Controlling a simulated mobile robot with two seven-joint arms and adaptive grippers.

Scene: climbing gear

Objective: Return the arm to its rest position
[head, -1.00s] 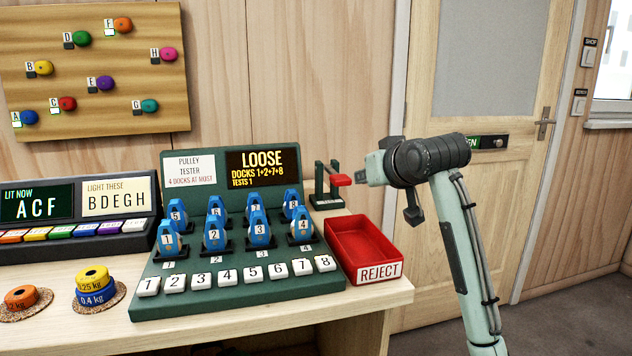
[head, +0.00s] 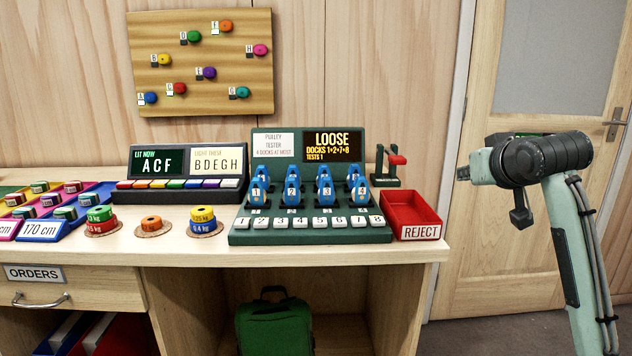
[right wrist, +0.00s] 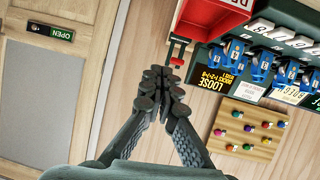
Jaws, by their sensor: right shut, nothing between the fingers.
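My right arm (head: 572,245) stands at the right of the head view, raised in front of the door. My right gripper (right wrist: 160,92) shows in the right wrist view with its dark fingers together, shut and empty. In the head view the gripper's fingers are mostly hidden behind the wrist, which points left. The gripper is clear of the bench and touches nothing that I can see. My left gripper is not in view.
A door (head: 510,260) is behind my right arm. A green bag (head: 275,325) sits under the bench.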

